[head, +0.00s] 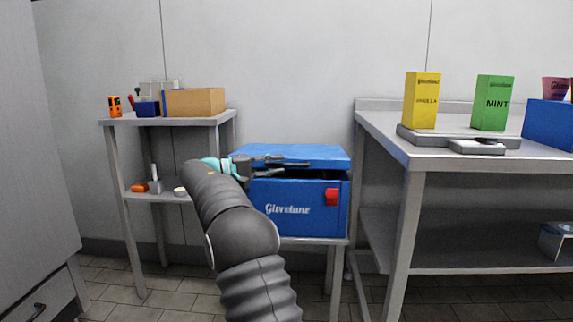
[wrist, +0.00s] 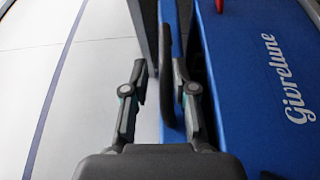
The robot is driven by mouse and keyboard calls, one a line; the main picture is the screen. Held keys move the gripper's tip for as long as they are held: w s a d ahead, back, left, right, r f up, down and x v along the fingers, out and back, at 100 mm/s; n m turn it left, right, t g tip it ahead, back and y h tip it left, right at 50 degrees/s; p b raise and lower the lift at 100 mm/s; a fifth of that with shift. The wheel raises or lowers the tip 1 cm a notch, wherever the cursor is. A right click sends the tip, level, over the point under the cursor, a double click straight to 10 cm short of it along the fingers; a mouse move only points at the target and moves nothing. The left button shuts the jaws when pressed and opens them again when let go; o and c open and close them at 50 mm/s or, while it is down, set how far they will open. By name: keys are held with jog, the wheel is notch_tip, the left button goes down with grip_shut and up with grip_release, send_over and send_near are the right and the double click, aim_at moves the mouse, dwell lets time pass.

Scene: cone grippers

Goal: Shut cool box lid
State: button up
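The blue cool box (head: 300,208) stands on a low metal stand, with white lettering and a red latch (head: 332,197) on its front. Its blue lid (head: 310,152) is slightly ajar, with a dark gap under its front edge. My gripper (head: 285,163) is at the left part of the lid's front edge. In the wrist view, my gripper (wrist: 165,95) has its fingers apart. The lid's edge (wrist: 168,60) and a dark bar (wrist: 181,90) show between them. I cannot tell whether a finger touches either. The box front (wrist: 250,90) fills the right side there.
A metal shelf (head: 180,122) with a cardboard box (head: 195,102) stands left of the cool box. A metal table (head: 460,155) with a yellow carton (head: 421,100) and a green carton (head: 491,103) stands close on the right. The wall is behind.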

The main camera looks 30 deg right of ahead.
jog(key=v, duration=0.8)
jog(key=shift+a, duration=0.1)
jog(key=s+a+r+n+t+y+p, duration=0.1)
jog(key=s+n+t+y+p, duration=0.2)
jog(key=s, duration=0.6)
jog(key=s+a+r+n+t+y+p, duration=0.1)
jog(key=s+a+t+y+p, duration=0.1)
jog(key=s+y, duration=0.45)
jog(key=s+a+f+t+y+p, duration=0.1)
jog(key=s+a+f+y, duration=0.1)
jog(key=s+a, duration=0.3)
jog(key=s+a+f+t+y+p, duration=0.2)
jog(key=s+a+f, duration=0.3)
jog(key=s, duration=0.7)
jog(key=s+a+f+m+t+y+p, duration=0.1)
jog(key=s+a+f+y, duration=0.2)
jog(key=s, duration=0.5)
jog(key=a+y, duration=0.1)
jog(key=a, duration=0.1)
jog(key=shift+s+a+f+t, duration=0.15)
jog(key=shift+s+a+t, duration=0.05)
jog(key=shift+a+t, duration=0.1)
